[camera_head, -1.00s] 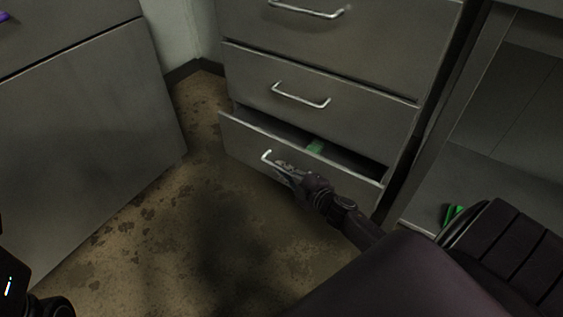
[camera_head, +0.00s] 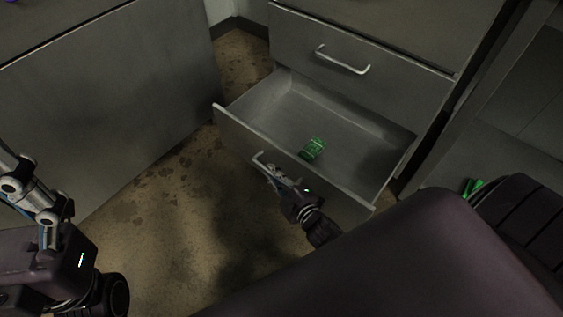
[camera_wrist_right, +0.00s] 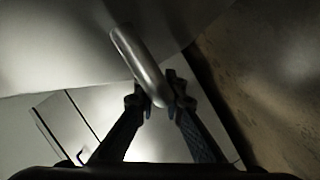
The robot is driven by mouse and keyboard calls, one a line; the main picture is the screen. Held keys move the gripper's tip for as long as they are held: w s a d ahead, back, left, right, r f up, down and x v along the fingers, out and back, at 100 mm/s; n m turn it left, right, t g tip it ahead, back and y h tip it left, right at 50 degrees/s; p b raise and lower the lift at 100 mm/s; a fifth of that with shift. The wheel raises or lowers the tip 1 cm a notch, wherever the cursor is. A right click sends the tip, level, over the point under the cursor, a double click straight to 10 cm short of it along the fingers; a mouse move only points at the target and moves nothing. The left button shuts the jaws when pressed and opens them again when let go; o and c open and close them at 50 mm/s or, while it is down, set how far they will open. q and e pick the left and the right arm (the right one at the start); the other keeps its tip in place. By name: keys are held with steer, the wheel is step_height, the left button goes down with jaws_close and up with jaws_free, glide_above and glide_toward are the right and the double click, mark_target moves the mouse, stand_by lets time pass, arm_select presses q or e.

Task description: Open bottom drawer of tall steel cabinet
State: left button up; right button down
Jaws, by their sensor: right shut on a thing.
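The tall steel cabinet (camera_head: 385,30) stands at the back right in the head view. Its bottom drawer (camera_head: 265,105) is pulled well out, and its inside shows. A small green item (camera_head: 312,149) lies on the drawer floor. My right gripper (camera_head: 272,172) is at the drawer front, shut on the bar handle (camera_head: 258,158). In the right wrist view the metal handle (camera_wrist_right: 138,62) runs between the two dark fingers (camera_wrist_right: 156,100). My left arm shows at the lower left of the head view; its fingertips cannot be made out.
A grey cabinet (camera_head: 110,95) stands at the left. Stained brown floor (camera_head: 150,190) lies open between it and the drawer. The drawer above, with its own handle (camera_head: 343,62), is shut. A green object (camera_head: 472,187) lies at the right.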

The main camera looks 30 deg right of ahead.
steer(key=shift+s+a, duration=0.25)
steer(key=shift+a, duration=0.35)
steer(key=c, duration=2)
jaws_free()
steer(key=v, duration=1.2)
